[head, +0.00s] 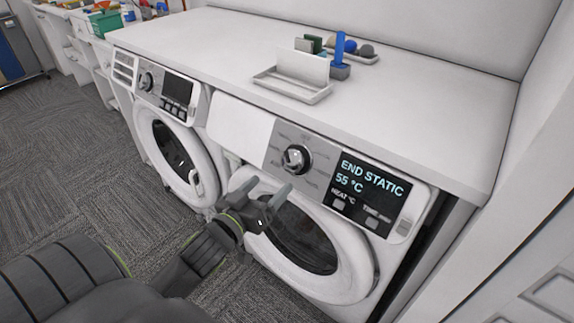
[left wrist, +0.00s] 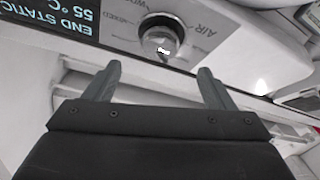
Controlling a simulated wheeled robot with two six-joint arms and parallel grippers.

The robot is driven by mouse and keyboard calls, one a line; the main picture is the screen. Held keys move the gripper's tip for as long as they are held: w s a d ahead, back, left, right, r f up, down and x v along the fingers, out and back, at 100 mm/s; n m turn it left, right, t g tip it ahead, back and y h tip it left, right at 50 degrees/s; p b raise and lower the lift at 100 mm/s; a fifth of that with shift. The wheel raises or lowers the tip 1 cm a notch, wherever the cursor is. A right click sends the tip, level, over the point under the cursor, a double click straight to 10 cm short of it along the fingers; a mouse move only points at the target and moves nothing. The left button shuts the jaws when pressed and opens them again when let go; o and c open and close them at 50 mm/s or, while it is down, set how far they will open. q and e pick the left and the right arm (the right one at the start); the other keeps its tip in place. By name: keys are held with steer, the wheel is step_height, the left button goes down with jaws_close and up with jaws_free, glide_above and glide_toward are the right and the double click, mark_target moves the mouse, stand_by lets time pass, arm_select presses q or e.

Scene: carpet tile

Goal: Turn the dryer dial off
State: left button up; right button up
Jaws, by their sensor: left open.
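The dryer (head: 340,270) is the right-hand white machine under the counter, with its round door shut. Its dial (head: 296,158) is a silver knob on a grey panel, left of a display (head: 370,190) reading "END STATIC 55 °C". My left gripper (head: 266,190) is open and empty, in front of the dryer below and left of the dial, apart from it. In the left wrist view the dial (left wrist: 160,40) shows upside down beyond the two spread fingers (left wrist: 158,85), roughly between them. Where the dial points is too small to tell. My right gripper is not in view.
A washing machine (head: 170,140) with its own dial stands to the left. The white counter (head: 420,110) overhangs above, holding a white tray (head: 292,88) and small coloured items. A white wall closes the right side. Carpet floor (head: 60,160) is clear at left.

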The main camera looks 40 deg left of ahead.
mark_target(289, 165)
arm_select(q)
steer(key=w, duration=0.8)
steer(key=shift+w+a, duration=0.1)
steer(key=shift+w, duration=0.25)
steer(key=c, duration=1)
